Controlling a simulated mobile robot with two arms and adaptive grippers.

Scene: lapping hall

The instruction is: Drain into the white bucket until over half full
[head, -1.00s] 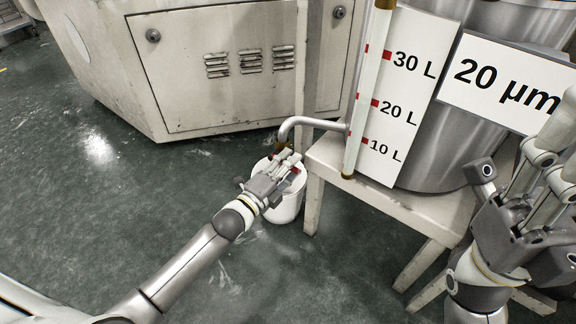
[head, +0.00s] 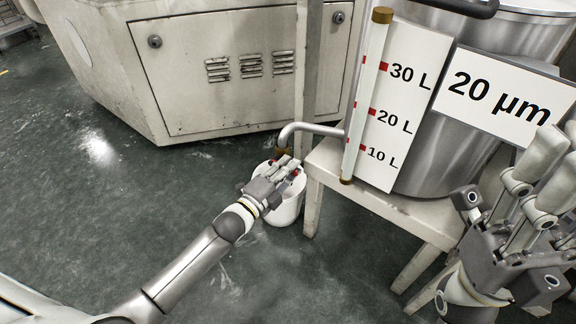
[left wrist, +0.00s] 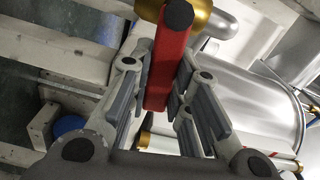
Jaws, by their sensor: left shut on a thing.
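The white bucket (head: 289,212) stands on the floor under the bent drain pipe (head: 312,128). My left gripper (head: 285,168) is over the bucket and hides most of its mouth, so I cannot tell how full it is. In the left wrist view the gripper is shut on the red valve handle (left wrist: 164,62), which joins a brass valve (left wrist: 205,18). The steel tank (head: 440,150) has a sight tube (head: 367,95) beside a 10, 20 and 30 L scale (head: 398,95); its liquid level is unclear. My right gripper (head: 515,180) is open and empty before the tank.
The tank rests on a pale stand (head: 395,210) whose legs are right of the bucket. A "20 µm" sign (head: 510,95) is on the tank. A beige vented cabinet (head: 235,100) stands behind. The green floor at left is clear.

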